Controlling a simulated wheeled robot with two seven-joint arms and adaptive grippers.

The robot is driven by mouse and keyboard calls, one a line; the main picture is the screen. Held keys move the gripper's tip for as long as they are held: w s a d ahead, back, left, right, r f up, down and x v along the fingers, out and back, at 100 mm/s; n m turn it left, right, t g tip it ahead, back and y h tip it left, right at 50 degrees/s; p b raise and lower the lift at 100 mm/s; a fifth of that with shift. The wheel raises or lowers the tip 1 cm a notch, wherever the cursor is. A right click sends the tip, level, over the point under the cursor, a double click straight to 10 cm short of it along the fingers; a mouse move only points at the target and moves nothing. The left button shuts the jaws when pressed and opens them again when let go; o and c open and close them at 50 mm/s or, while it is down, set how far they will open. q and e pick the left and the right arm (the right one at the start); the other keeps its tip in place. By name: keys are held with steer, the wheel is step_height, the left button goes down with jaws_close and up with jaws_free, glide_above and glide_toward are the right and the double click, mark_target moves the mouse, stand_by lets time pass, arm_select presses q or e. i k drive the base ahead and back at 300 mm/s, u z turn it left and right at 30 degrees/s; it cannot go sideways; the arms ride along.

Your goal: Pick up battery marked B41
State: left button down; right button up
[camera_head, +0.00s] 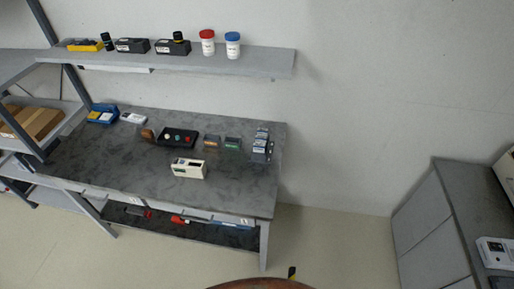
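No marking B41 can be read at this size, so I cannot tell which thing is the battery. Possible candidates are a group of grey and dark blocks (261,146) at the right end of the grey workbench (110,165), a small dark block with an orange-brown top (211,141) and a dark green block (233,143) beside it. A cream box (188,168) with dark marks stands nearer the bench's front edge. Neither of my grippers is in view.
A black panel with coloured buttons (178,138) and a blue bin (102,114) are on the bench. The wall shelf (270,64) holds black cases and white jars. A brown rounded edge (260,284) shows at the bottom. A grey cabinet (425,225) stands right; floor between is clear.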

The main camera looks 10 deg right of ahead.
mark_target(258, 149)
steer(key=k, duration=0.5)
steer(key=z, duration=1.45)
steer(key=i, duration=1.05)
steer(key=u, duration=2.35)
